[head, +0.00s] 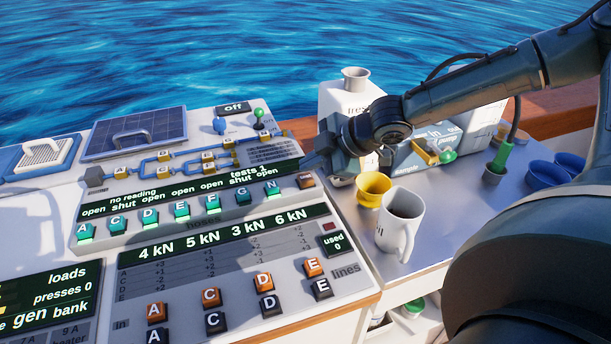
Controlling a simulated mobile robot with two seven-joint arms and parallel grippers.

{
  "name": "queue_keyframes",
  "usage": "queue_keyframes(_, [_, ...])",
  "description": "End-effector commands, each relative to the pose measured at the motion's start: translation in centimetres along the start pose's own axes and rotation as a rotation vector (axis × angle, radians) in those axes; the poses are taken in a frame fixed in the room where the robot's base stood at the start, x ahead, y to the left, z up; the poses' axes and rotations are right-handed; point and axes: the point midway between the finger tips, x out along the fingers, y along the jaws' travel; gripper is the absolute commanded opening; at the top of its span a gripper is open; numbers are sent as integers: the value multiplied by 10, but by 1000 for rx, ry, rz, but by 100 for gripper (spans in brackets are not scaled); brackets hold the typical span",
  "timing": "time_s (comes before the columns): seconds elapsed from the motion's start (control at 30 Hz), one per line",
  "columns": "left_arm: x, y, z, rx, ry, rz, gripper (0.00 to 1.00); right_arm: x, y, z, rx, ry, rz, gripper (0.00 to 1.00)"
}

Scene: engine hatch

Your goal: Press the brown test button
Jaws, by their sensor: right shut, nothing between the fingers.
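The brown test button (306,181) sits at the right end of the row of teal lettered buttons on the upper panel. My right gripper (312,163) is shut and empty. In the picture its fingertips are just above the brown button, beside the panel's right edge. I cannot tell the exact gap, but a strip of panel shows between them. The display (180,193) above the teal buttons reads "no reading" and "tests 1". My left gripper is not in view.
A white container (345,100) stands behind my right gripper. A yellow cup (373,188) and a white mug (399,222) stand on the grey surface at right. Orange and black lettered buttons (212,298) fill the lower panel. Blue bowls (541,175) are at far right.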

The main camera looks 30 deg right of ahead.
Motion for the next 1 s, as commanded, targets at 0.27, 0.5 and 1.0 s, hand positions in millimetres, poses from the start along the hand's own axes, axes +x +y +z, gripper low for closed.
queue_keyframes(0.27, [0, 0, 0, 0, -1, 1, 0, 0, 0, 0, 0, 0, 0, 0])
queue_keyframes(0.5, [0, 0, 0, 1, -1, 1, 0, 0, 0, 0, 0, 0, 0, 0])
queue_keyframes(1.0, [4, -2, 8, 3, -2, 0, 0, 6, -5, 5, 0, 0, 0, 0])
